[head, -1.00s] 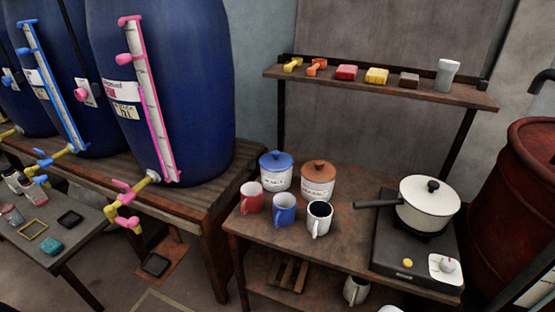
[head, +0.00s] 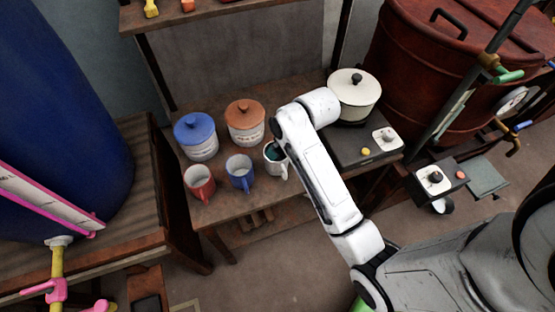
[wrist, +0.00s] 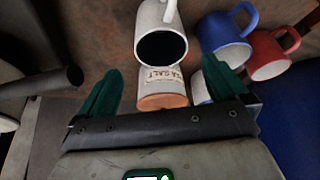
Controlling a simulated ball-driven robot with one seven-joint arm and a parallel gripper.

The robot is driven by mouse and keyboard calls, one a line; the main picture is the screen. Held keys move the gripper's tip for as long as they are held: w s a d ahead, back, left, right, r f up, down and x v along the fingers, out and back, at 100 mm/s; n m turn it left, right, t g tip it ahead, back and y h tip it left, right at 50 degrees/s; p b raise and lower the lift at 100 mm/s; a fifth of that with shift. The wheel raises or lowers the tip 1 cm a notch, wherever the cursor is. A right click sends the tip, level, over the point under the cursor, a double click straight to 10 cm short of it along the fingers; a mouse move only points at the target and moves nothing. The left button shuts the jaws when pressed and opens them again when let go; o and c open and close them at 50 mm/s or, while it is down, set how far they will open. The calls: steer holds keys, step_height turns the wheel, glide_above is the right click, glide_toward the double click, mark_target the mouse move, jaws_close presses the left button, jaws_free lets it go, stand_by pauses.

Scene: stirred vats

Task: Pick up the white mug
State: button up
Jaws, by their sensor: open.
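The white mug (head: 281,169) stands upright on the wooden table, right of the blue mug, partly hidden by my arm in the head view. In the wrist view the white mug (wrist: 158,27) shows its dark inside, with its handle at the top edge of the picture. My gripper (wrist: 162,67) is open, its two green fingers apart on either side of the view, with the mug lined up between and beyond them. Contact with the mug cannot be told. In the head view a teal patch, likely a finger, shows at the mug's mouth.
The blue mug (head: 240,173) and red mug (head: 200,184) stand to the left. A brown-lidded jar (head: 245,127) and a blue-lidded jar (head: 196,143) stand behind. A white pot (head: 354,99) sits on the stove (head: 362,143) at right; its dark handle (wrist: 45,83) shows in the wrist view.

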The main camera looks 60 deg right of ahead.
mark_target(279, 164)
steer(key=shift+s+x, duration=0.15)
steer(key=shift+x, duration=2.4)
steer(key=shift+s+x, duration=0.1)
steer(key=shift+x, duration=2.45)
steer(key=shift+a+f, duration=0.1)
steer(key=shift+f, duration=0.05)
steer(key=shift+c, duration=0.2)
steer(key=c, duration=0.9)
steer(key=shift+c, duration=0.2)
